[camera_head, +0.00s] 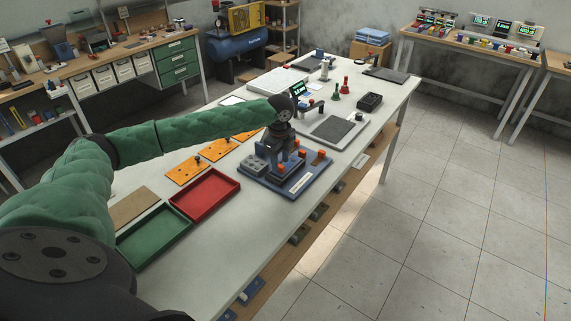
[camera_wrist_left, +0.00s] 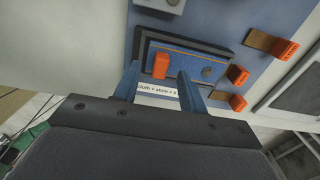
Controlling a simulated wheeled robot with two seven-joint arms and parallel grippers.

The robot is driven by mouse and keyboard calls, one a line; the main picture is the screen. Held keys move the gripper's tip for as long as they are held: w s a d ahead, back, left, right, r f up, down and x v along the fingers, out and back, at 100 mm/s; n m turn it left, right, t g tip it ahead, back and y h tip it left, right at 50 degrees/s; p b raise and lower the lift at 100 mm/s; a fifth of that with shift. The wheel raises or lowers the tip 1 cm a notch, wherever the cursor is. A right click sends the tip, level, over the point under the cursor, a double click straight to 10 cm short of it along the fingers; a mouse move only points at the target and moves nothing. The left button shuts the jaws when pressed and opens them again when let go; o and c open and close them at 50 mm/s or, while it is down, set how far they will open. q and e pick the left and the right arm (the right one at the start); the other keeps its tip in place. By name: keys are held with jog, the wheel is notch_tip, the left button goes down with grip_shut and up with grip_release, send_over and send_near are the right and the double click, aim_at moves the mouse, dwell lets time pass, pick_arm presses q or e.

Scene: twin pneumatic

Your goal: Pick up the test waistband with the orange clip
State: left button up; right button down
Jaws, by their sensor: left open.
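My left gripper (camera_head: 276,155) is over the blue board (camera_head: 268,184) on the white table. Its two blue fingers (camera_wrist_left: 158,84) are open in the left wrist view, on either side of a small upright orange clip (camera_wrist_left: 160,65). The clip stands at a dark block topped by a blue strip with an orange edge (camera_wrist_left: 195,60). I cannot tell whether the fingers touch anything. A label reading roughly "cloth + shim + 3" lies below the clip. Other orange clips (camera_wrist_left: 238,75) sit to the right. Which strip is the test waistband is unclear. My right gripper is not in view.
A tan strip with an orange clip (camera_wrist_left: 272,44) lies at the board's right. A red tray (camera_head: 205,192) and a green tray (camera_head: 155,236) stand to the left. Orange plates (camera_head: 187,170) lie behind the trays. A grey pad device (camera_head: 335,130) is beyond the board.

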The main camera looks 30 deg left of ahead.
pick_arm(q)
jog(key=shift+d+f, duration=0.1)
jog(key=shift+f, duration=0.65)
jog(key=shift+a+f, duration=0.2)
jog(key=shift+f, duration=0.05)
jog(key=shift+d+r, duration=0.1)
jog(key=c, duration=0.5)
grip_shut()
